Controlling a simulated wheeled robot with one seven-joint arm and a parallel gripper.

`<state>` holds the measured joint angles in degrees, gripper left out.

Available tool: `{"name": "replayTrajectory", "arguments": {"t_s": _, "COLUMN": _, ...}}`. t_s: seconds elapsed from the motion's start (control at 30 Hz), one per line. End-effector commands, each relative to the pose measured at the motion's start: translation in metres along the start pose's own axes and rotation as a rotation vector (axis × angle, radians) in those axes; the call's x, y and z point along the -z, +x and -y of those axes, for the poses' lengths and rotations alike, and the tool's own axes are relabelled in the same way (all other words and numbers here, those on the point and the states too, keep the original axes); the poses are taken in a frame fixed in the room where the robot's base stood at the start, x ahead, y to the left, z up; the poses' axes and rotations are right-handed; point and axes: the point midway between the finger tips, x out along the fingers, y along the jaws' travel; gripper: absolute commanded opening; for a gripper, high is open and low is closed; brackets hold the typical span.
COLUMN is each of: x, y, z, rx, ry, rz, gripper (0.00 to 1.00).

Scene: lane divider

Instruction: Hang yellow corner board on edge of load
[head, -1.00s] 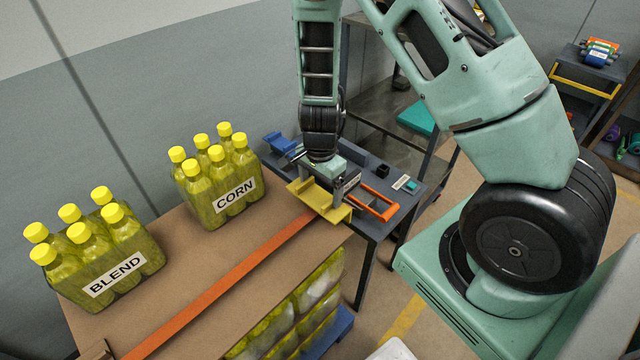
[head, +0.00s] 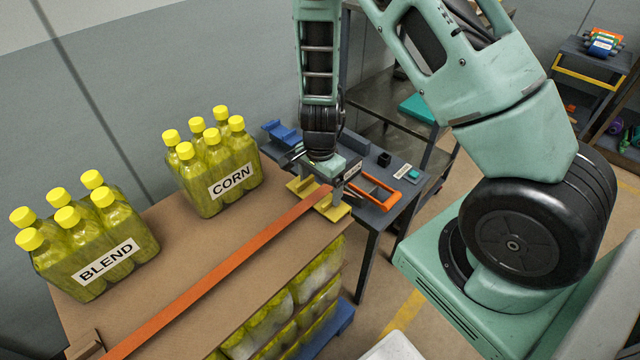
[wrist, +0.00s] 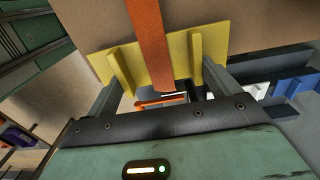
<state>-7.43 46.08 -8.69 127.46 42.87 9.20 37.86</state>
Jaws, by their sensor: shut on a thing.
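The yellow corner board (head: 337,212) is at the right edge of the load's brown top sheet (head: 190,262). The orange strap (head: 235,259) runs along the top and now crosses over the middle of the board. In the wrist view the yellow plate (wrist: 215,42) shows on both sides of the strap (wrist: 147,35), with an upright rib on each side. My gripper (head: 322,188) is at the board's outer side, its two fingers spread wide and holding it. Whether the board's hanging flange touches the load's side is hidden.
Bottle packs labelled CORN (head: 217,165) and BLEND (head: 85,245) stand on the load's top, left of the strap. A dark table (head: 385,215) beyond the load's edge carries an orange-handled tool (head: 372,192), a blue holder (head: 280,132) and small items.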

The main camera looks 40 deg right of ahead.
Motion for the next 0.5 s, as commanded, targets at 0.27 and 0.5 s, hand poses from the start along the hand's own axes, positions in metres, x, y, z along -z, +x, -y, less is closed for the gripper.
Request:
{"name": "replayTrajectory", "arguments": {"t_s": 0.27, "x": 0.0000, "y": 0.0029, "z": 0.0000, "rx": 0.000, "ry": 0.000, "rz": 0.000, "gripper": 0.66}}
{"name": "replayTrajectory", "arguments": {"t_s": 0.5, "x": 0.0001, "y": 0.0077, "z": 0.0000, "rx": 0.000, "ry": 0.000, "rz": 0.000, "gripper": 0.66}}
